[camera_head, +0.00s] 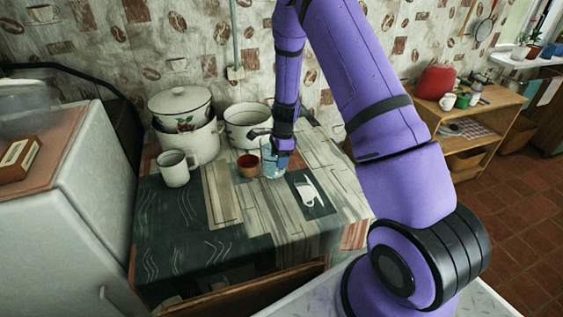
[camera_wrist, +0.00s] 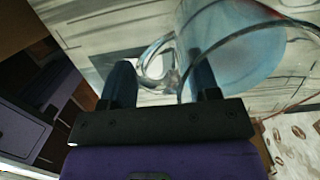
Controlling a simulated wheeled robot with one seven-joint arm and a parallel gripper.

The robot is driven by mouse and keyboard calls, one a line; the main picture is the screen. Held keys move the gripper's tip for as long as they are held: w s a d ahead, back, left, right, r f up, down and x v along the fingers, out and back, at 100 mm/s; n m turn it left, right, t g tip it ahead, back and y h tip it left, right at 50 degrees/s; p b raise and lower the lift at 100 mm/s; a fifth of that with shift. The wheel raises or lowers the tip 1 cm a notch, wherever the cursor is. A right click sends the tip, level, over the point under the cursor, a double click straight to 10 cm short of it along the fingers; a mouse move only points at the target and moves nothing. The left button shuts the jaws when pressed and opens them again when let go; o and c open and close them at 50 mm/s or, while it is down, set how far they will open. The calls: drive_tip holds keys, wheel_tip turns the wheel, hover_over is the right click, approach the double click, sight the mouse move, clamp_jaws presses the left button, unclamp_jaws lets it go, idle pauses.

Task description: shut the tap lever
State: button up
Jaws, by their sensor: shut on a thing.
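I make out no tap lever in either view. My gripper (camera_head: 281,152) is down at the table, at a clear bluish glass mug (camera_head: 268,166). In the wrist view the two dark fingers of my gripper (camera_wrist: 162,78) stand apart, with the loop handle of the glass mug (camera_wrist: 245,50) showing between them. My gripper is shut on the mug; the exact contact is hard to see through the glass. In the head view the gripper hides part of the mug's upper right side.
A red cup (camera_head: 248,165) stands just left of the mug. A white mug (camera_head: 174,170), a lidded floral pot (camera_head: 181,106) and an open pot (camera_head: 246,124) stand behind and left. The table's front is clear.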

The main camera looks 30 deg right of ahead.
drive_tip(key=shift+w+d, duration=0.1)
drive_tip(key=shift+w, duration=0.35)
drive_tip(key=shift+f, duration=1.75)
drive_tip(key=o, duration=1.4)
drive_tip(key=shift+c, duration=0.2)
